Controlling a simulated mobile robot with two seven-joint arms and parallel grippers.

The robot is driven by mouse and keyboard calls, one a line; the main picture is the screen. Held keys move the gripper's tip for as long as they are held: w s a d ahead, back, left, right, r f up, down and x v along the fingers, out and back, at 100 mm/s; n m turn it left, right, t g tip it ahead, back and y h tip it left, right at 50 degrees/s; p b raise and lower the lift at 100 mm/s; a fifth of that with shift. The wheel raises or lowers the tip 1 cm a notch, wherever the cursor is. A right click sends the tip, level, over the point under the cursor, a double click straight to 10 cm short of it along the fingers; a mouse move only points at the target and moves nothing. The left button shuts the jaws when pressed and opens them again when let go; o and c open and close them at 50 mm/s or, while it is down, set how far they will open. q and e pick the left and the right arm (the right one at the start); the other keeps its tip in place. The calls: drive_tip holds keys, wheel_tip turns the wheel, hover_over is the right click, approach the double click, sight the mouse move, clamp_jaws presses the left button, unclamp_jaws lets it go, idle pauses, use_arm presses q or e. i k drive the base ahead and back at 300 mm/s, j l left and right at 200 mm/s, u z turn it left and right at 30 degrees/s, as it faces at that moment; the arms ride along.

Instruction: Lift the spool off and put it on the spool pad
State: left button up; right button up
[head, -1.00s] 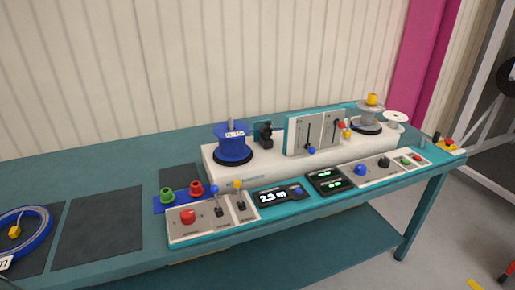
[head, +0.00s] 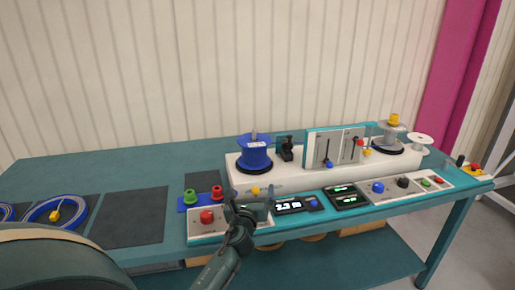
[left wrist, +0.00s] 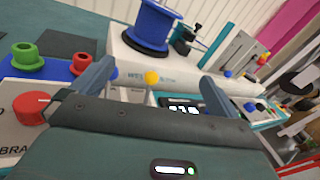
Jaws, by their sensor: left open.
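A blue spool (head: 255,152) stands upright on a black disc at the left end of the white machine (head: 232,173); it also shows in the left wrist view (left wrist: 149,25). A second, pale grey reel (head: 390,132) with a yellow knob is at the machine's right end. A large bare dark pad (head: 130,218) lies on the table at left; I cannot tell which pad is the spool pad. My left gripper (head: 252,200) is over the control panels, in front of and below the blue spool, apart from it. In the left wrist view its fingers (left wrist: 155,88) are open and empty.
Blue cable coils (head: 57,212) lie at the left. Green and red caps sit on a blue tray (head: 188,207). A red button (head: 207,217), levers and displays line the front edge. An upright lever panel (head: 335,148) stands right of the blue spool. The table's back left is clear.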

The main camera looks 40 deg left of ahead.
sight(253, 156)
drive_tip(key=i+j, duration=0.4)
drive_tip(key=j, duration=0.25)
drive_tip(key=i+j, duration=0.2)
drive_tip(key=j+z, duration=0.05)
drive_tip(key=j, duration=0.05)
